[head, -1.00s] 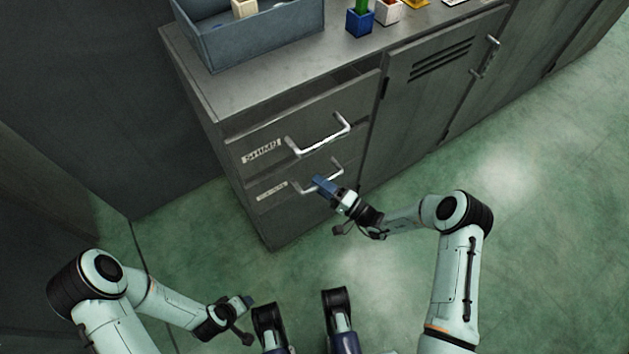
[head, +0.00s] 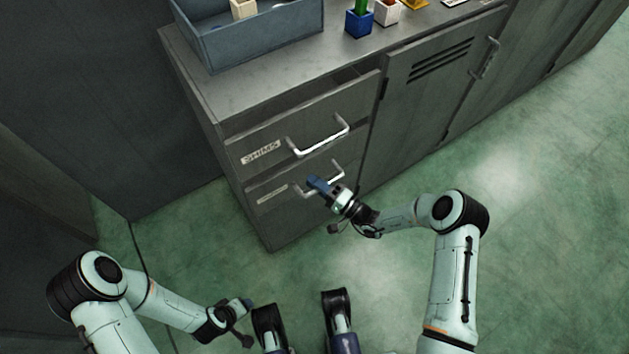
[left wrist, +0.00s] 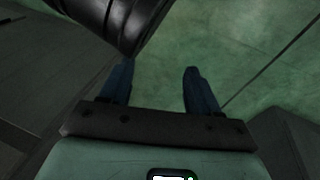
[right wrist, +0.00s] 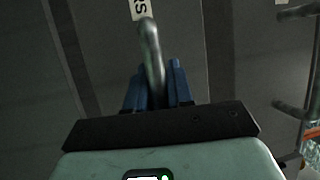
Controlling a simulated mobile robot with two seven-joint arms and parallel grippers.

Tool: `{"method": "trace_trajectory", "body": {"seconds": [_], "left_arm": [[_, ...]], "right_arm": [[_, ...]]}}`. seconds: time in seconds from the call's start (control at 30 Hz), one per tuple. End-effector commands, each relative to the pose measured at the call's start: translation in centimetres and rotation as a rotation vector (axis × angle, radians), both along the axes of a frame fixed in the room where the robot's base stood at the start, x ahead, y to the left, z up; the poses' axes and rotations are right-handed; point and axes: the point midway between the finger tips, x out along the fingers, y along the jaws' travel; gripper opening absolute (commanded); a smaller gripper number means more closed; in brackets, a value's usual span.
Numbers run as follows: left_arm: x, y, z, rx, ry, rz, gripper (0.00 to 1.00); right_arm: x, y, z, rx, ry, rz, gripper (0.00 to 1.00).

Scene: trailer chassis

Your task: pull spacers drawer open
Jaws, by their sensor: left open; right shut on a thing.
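The lower drawer (head: 275,212) of the grey cabinet carries a small pale label and a metal bar handle (head: 338,175). The label is too blurred to read in the head view; in the right wrist view its visible end (right wrist: 138,9) reads "RS". My right gripper (head: 317,185) is shut on this handle, and the bar runs between the blue fingers in the right wrist view (right wrist: 155,85). I cannot make out a clear gap at this drawer's front. My left gripper (head: 246,303) is open and empty, low over the floor; its spread fingers show in the left wrist view (left wrist: 155,82).
The upper drawer (head: 312,118), labelled SHIMS, stands slightly out, with a dark gap along its top. A blue-grey bin (head: 265,40) and small coloured pots, one blue (head: 358,23), stand on the cabinet top. The green floor (head: 400,275) before the cabinet is clear.

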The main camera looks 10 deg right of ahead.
Motion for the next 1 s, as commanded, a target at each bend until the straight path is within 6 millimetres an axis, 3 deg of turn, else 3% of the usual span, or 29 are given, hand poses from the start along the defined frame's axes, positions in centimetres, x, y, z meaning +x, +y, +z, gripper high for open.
{"method": "trace_trajectory", "body": {"seconds": [0.13,0.4,0.6,0.8,1.0], "left_arm": [[1.7,-0.5,2.6,-0.001,-0.061,-0.007,0.62],[-4.2,-3.3,6.4,-0.076,0.095,-0.065,0.62],[-7.4,-4.8,8.8,-0.118,0.183,-0.099,0.62],[-9.2,-5.6,10.1,-0.141,0.233,-0.118,0.62],[-9.3,-5.5,10.4,-0.141,0.239,-0.118,0.62]], "right_arm": [[-2.1,-0.8,0.3,0.001,0.005,0.0,0.0],[-8.6,-3.2,0.5,0.002,0.008,-0.003,0.0],[-14.0,-5.1,0.3,0.003,0.006,-0.003,0.0],[-17.9,-6.5,0.2,0.002,0.003,-0.002,0.0],[-19.9,-7.2,0.1,0.001,0.001,0.0,0.0]]}}
